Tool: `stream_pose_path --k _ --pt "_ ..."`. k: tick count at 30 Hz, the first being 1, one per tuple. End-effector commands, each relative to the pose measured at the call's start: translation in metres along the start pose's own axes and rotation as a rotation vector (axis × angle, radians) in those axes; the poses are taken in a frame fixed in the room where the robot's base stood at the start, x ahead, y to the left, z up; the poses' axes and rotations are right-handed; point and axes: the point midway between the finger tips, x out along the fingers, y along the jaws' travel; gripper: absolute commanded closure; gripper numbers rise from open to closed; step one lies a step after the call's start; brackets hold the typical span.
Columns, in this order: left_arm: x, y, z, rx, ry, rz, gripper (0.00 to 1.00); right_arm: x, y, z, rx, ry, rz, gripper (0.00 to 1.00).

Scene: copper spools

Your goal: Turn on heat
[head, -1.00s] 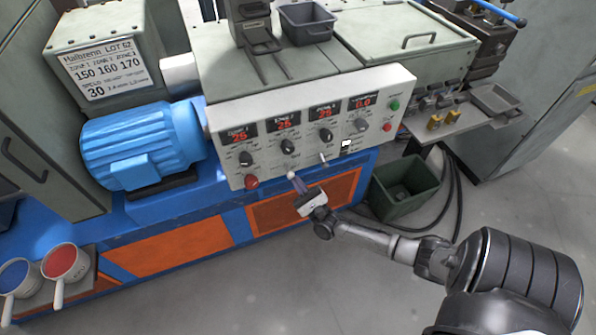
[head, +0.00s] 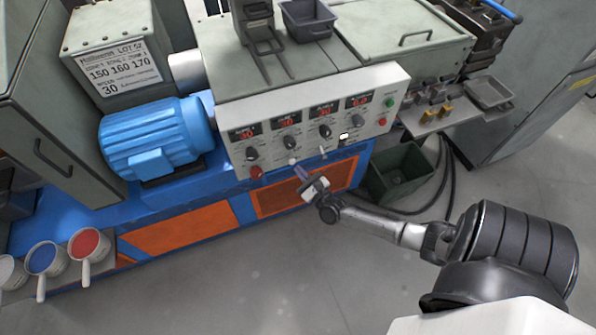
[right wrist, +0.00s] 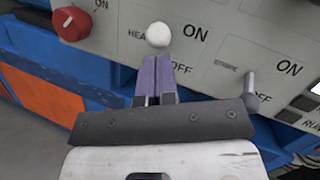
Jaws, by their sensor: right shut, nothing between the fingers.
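The heat switch, a lever with a white ball end (right wrist: 158,34), stands on the white control panel (head: 270,148) beside ON and OFF labels. Its ball also shows in the head view (head: 292,161). My right gripper (head: 298,170) is shut and empty just below the ball. In the right wrist view its purple fingers (right wrist: 155,62) lie together, with their tips at the ball's lower side. The fingers hide the lever's stem. I cannot tell whether they touch it. My left gripper is not in view.
A red knob (right wrist: 72,23) is left of the heat switch, and a second lever (right wrist: 251,88) is to its right. Red-digit displays (head: 287,123) and black knobs sit above. A green bin (head: 400,172) stands on the floor right of my gripper. Handled pots (head: 88,243) are at lower left.

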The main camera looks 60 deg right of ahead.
Motion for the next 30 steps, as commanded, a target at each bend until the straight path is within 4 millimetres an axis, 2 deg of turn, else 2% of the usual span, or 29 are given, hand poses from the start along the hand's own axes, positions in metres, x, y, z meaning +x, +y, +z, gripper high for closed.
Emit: stream_pose_path --k 6,9,18,24,30 --pt "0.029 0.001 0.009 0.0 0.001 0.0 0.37 -0.023 0.014 -0.028 0.002 -0.002 0.014 1.0" --pt "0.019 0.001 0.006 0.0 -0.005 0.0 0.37 -0.043 0.009 -0.018 0.002 -0.001 0.015 1.0" --pt "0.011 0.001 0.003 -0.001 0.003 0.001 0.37 -0.095 0.008 -0.015 0.003 -0.002 0.014 1.0" --pt "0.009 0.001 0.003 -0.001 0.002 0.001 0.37 -0.114 0.007 -0.014 0.003 -0.003 0.013 1.0" --pt "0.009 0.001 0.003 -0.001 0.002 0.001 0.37 -0.12 0.007 -0.013 0.003 -0.004 0.012 1.0"
